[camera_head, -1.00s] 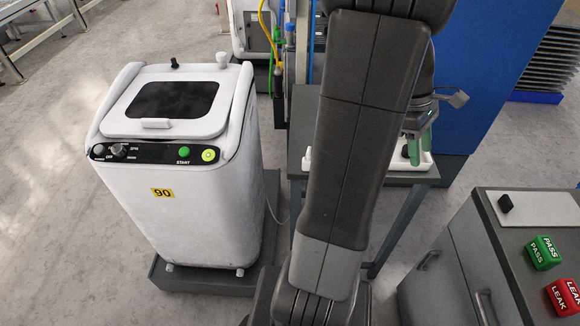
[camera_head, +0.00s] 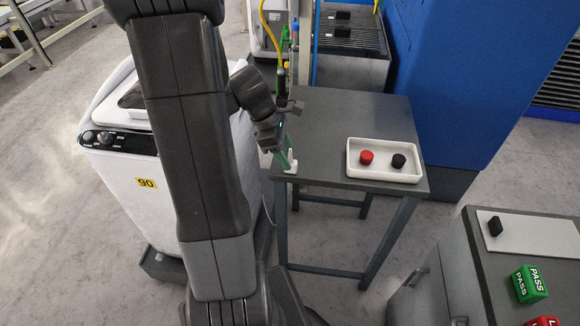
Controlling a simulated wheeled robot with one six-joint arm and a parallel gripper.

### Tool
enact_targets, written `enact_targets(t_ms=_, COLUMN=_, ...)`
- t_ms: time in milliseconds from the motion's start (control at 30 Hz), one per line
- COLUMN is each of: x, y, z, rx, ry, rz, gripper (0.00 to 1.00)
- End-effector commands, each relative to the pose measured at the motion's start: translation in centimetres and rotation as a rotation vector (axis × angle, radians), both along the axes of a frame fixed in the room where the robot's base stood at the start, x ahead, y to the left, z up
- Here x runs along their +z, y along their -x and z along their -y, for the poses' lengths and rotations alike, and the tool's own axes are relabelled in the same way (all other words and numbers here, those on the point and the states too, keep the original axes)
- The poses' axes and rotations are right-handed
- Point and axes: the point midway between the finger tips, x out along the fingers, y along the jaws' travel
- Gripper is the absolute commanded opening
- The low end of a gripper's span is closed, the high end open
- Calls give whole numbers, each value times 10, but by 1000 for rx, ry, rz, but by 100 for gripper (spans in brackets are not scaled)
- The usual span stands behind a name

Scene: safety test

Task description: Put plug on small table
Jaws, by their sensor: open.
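The small table (camera_head: 335,118) has a dark grey top and stands right of the white machine. A small white piece, which looks like the plug (camera_head: 292,168), is at the left front corner of its top. My gripper (camera_head: 284,158) has green fingers pointing down at that corner, right by the white piece. The gripper is open; the gap between its fingers is hard to see from here. I cannot tell whether the fingers touch the plug or stand around it.
A white tray (camera_head: 384,178) with a red knob (camera_head: 366,157) and a black knob (camera_head: 398,160) takes up the table's right front. The white machine (camera_head: 118,190) is partly behind my arm. A grey cabinet (camera_head: 470,262) stands at the right. The table's middle is clear.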

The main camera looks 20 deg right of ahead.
Motion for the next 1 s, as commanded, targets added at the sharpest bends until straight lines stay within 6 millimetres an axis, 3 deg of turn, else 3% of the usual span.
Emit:
enact_targets(t_ms=200, x=-31, y=6, z=9, rx=-1, ry=-1, rz=-3, gripper=47)
enact_targets(t_ms=500, x=-35, y=6, z=10, rx=0, ry=0, rz=0, gripper=47)
enact_targets(t_ms=767, x=-34, y=6, z=10, rx=0, ry=0, rz=0, gripper=0)
enact_targets(t_ms=1000, x=-33, y=6, z=10, rx=0, ry=0, rz=0, gripper=0)
